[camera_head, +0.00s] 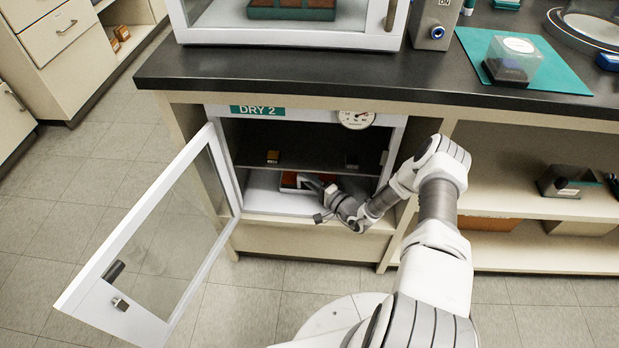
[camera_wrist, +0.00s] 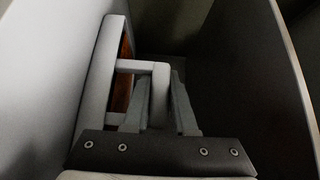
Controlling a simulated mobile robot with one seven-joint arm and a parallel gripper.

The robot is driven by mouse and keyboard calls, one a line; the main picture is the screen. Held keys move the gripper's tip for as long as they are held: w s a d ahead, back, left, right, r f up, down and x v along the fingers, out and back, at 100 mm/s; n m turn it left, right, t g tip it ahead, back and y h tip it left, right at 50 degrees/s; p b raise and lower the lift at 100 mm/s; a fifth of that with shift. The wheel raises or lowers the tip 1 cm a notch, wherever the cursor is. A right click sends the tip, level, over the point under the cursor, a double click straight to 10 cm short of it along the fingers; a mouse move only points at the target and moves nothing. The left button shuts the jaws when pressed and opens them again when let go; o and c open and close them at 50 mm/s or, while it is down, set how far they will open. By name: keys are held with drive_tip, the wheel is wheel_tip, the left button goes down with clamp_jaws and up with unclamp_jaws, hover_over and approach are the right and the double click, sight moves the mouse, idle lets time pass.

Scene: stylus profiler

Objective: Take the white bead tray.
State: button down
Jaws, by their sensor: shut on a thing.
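The white bead tray (camera_head: 290,188), with orange-red contents, is on the floor of the open cabinet marked DRY 2. Its white wall also shows in the wrist view (camera_wrist: 100,85), where a white handle (camera_wrist: 158,80) sticks out from it. My gripper (camera_head: 314,186) reaches into the cabinet from the front right. In the wrist view my gripper (camera_wrist: 160,105) is shut on the handle, one finger on each side. The far part of the tray is in shadow, and part of it is hidden by my gripper.
The cabinet's glass door (camera_head: 165,235) stands wide open to the left. A dark shelf (camera_head: 315,169) above the tray holds a small yellow block (camera_head: 273,156) and a dark grey one (camera_head: 351,161). The cabinet's right wall is close to my arm. The floor in front is clear.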

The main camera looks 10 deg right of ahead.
drive_tip(key=shift+r, duration=0.15)
idle(0.6)
drive_tip(key=shift+r+p, duration=0.4)
drive_tip(key=shift+r, duration=0.1)
wheel_tip(320, 180, up, 3)
drive_tip(key=shift+p, duration=0.95)
drive_tip(key=s+a+p, duration=0.2)
drive_tip(key=s, duration=0.6)
drive_tip(key=s+a+p, duration=0.2)
drive_tip(key=s+a, duration=0.1)
drive_tip(key=s, duration=0.6)
drive_tip(key=shift+a+f+p, duration=0.25)
drive_tip(key=shift+f+p, duration=0.1)
drive_tip(key=c, duration=1.4)
unclamp_jaws()
clamp_jaws()
drive_tip(key=shift+s, duration=0.1)
